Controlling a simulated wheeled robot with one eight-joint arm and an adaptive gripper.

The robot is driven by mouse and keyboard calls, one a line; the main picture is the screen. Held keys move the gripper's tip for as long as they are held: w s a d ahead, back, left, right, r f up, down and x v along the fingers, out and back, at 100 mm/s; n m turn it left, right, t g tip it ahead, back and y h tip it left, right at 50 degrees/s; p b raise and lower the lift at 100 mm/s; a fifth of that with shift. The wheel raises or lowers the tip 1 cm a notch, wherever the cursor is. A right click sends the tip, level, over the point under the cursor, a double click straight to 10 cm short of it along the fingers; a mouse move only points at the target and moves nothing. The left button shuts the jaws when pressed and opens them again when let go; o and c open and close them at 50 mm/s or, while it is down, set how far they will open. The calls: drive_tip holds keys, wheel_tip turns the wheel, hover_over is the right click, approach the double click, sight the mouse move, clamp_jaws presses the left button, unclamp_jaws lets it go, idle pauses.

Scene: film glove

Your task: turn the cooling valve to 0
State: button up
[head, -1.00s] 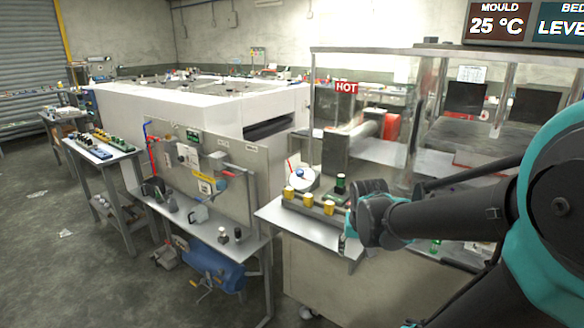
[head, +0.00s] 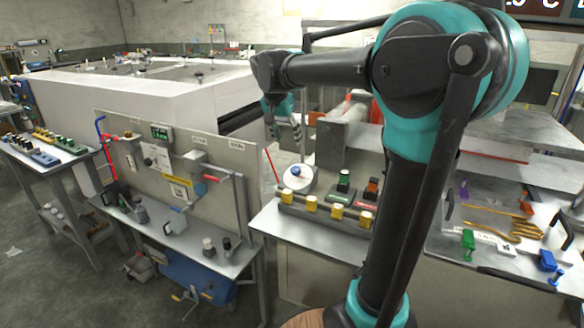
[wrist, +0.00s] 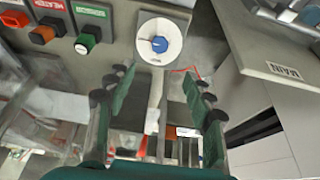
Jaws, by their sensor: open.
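A white round dial (head: 301,183) with a small blue knob (head: 296,170) stands on the bench at the panel's right; it looks like the cooling valve. In the wrist view the dial (wrist: 145,29) and its blue knob (wrist: 159,44) lie at the top centre, just beyond my fingertips. The dial's marks are too small to read. My gripper (head: 284,132) hangs above and behind the dial in the head view. In the wrist view my gripper (wrist: 158,82) is open, its two green-and-black fingers wide apart with nothing between them.
A thin red rod (head: 270,166) rises just left of the dial. Yellow knobs (head: 311,204) line the bench front. A green button (wrist: 84,44) and an orange button (wrist: 42,35) sit left of the dial. A grey panel (head: 225,195) with pipes stands to the left.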

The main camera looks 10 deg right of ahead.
sight(295, 169)
drive_tip(key=x, duration=1.5)
drive_tip(key=shift+f, duration=0.35)
drive_tip(key=shift+c, duration=0.2)
drive_tip(key=c, duration=1.1)
